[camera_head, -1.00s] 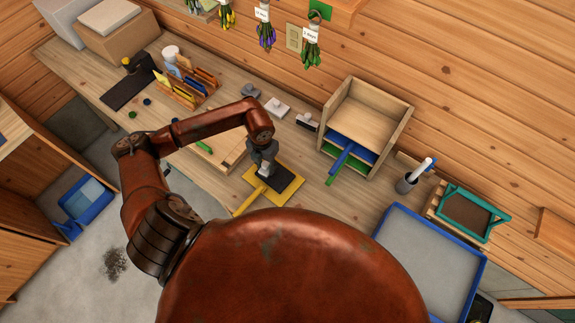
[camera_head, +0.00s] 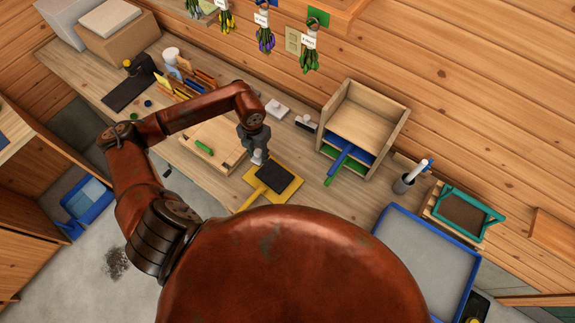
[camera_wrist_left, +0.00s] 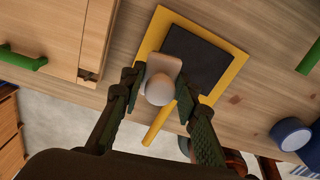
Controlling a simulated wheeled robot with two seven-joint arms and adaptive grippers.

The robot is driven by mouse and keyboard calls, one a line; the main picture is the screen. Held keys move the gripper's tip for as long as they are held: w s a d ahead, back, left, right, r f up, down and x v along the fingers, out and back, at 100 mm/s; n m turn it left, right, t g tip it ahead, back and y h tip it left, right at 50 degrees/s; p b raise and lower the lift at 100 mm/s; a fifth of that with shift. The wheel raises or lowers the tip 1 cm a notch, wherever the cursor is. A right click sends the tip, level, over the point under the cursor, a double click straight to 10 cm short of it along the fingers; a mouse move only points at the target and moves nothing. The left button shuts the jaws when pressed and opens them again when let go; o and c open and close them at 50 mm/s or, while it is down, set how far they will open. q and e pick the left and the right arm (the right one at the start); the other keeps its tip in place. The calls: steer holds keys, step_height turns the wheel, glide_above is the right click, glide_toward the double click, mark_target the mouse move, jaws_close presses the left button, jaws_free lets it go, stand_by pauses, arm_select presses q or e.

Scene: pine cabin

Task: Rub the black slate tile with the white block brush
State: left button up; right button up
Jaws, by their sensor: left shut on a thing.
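The black slate tile (camera_head: 272,179) lies on a yellow board with a handle (camera_head: 289,192) on the bench. In the left wrist view the tile (camera_wrist_left: 202,58) shows almost whole. My left gripper (camera_head: 259,157) is shut on the white block brush (camera_wrist_left: 163,66), with its round pale knob between the fingers. In the wrist view the brush overlaps the yellow border at the tile's left edge. Its underside is hidden, so I cannot tell whether it touches anything. My right gripper is not in view.
A wooden board with a green handle (camera_head: 203,147) lies left of the yellow board. An open wooden box (camera_head: 371,112) with blue and green pieces stands to the right. More block brushes (camera_head: 277,109) stand behind. A blue-rimmed tray (camera_head: 478,270) is at the right.

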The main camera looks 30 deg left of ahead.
arm_select(q)
steer(key=shift+r, duration=0.65)
